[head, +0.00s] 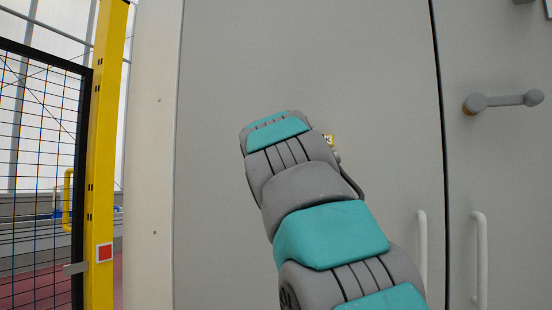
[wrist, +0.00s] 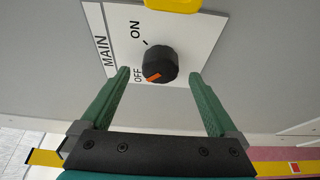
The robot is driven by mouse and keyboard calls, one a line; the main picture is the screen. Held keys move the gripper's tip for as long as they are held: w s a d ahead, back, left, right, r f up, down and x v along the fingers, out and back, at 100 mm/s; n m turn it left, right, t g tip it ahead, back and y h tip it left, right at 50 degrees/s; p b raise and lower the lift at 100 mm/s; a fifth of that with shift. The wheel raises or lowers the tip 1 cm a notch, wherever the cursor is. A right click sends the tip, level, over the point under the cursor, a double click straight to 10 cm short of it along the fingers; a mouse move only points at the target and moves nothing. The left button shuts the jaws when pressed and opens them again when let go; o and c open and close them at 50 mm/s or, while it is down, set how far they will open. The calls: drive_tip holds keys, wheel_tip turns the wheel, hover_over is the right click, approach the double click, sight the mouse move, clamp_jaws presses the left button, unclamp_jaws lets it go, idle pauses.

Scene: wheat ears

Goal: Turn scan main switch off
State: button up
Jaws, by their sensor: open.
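The main switch is a round black knob (wrist: 160,62) with an orange mark, on a white plate (wrist: 190,32) lettered MAIN, ON and OFF in the wrist view. The orange mark lies at the knob's lower left, beside the word OFF. My gripper (wrist: 160,73) is open, its green fingers on either side of the knob with gaps showing. I cannot tell how far the tips are from the panel.
A grey cabinet panel (head: 385,110) fills the middle of the head view, with white handles (head: 479,260) and a grey lever (head: 503,101) at right. A yellow post (head: 105,150) and black mesh fence (head: 40,170) stand left. A yellow part (wrist: 172,5) sits above the knob.

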drive_tip(key=shift+s+d+b, duration=0.1)
drive_tip(key=shift+s+b, duration=0.2)
drive_tip(key=shift+s, duration=1.95)
